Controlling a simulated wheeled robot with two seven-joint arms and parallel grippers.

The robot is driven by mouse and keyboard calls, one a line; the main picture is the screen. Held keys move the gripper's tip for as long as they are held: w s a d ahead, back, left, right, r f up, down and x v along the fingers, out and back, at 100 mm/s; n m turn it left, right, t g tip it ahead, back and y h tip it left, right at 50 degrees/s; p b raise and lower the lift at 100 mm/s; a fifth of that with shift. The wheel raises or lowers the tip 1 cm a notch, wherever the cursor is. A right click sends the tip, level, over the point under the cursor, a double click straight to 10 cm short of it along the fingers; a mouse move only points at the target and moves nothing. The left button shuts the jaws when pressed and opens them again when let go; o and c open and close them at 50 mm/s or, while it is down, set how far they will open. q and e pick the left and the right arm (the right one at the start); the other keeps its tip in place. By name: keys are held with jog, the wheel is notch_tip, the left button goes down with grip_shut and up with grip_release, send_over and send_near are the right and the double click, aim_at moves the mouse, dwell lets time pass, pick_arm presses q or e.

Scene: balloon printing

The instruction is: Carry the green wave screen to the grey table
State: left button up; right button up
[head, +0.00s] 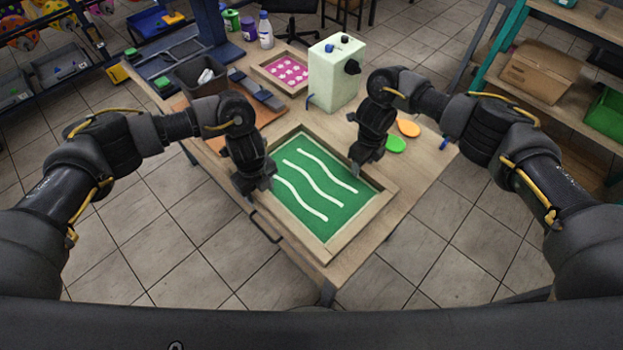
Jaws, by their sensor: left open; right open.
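The green wave screen (318,207) lies flat on the near end of the wooden table. It has a wooden frame around a green field with three white wavy lines. My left gripper (256,190) is open at the left side of the screen, over or close to its frame; I cannot tell whether it touches. My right gripper (359,167) is open above the screen's far right side, near the frame. Both grippers point down and hold nothing that I can see. No table is clearly grey in this view.
A pink patterned screen (284,71) and a pale green box machine (336,76) stand farther back on the wooden table (417,185). Green (395,144) and orange (408,127) flat balloons lie right of my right gripper. Shelves with a cardboard box (541,74) stand right.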

pick_arm(q)
jog(key=shift+c, duration=0.3)
pick_arm(e)
jog(key=shift+c, duration=0.3)
pick_arm(q)
grip_shut()
pick_arm(e)
grip_shut()
